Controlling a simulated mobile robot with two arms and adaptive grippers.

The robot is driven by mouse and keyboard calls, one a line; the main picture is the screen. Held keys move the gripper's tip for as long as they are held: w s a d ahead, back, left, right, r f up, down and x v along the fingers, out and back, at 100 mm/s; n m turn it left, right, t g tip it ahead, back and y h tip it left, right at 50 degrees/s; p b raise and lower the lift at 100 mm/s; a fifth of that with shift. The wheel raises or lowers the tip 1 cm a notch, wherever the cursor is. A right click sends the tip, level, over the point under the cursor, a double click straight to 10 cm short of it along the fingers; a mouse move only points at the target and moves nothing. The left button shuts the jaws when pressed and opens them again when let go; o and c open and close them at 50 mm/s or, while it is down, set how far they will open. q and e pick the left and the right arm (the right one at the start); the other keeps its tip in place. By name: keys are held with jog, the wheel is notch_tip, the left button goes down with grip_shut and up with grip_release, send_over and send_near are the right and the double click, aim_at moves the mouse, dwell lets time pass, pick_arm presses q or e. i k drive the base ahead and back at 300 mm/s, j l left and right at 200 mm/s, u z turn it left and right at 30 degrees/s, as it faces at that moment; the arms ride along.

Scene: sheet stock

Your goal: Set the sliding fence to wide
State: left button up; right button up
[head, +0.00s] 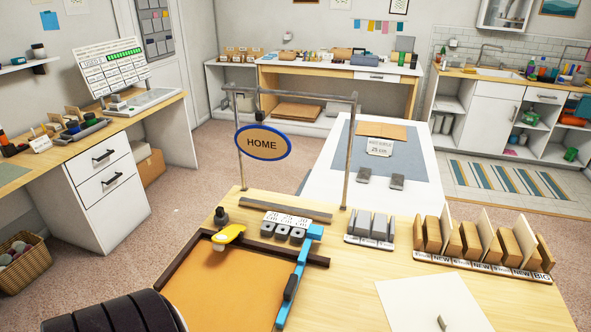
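The sliding fence is a long blue bar (301,268) with a dark grip on it. It lies slantwise along the right side of an orange-brown sheet (235,285) in a dark-edged frame. Its far end, a wider blue block, sits by the frame's back rail, close to the small grey blocks. A yellow lever (228,235) with a black knob behind it stands at the frame's back left corner. I cannot read any wide or narrow mark by the fence. Neither of my grippers is in view.
Grey blocks (370,229) and a rack of wooden pieces (482,252) stand to the right. A white sheet (432,303) lies front right. A dark ribbed shape fills the lower left.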

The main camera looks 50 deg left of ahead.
aim_at(316, 233)
jog(key=u, duration=1.45)
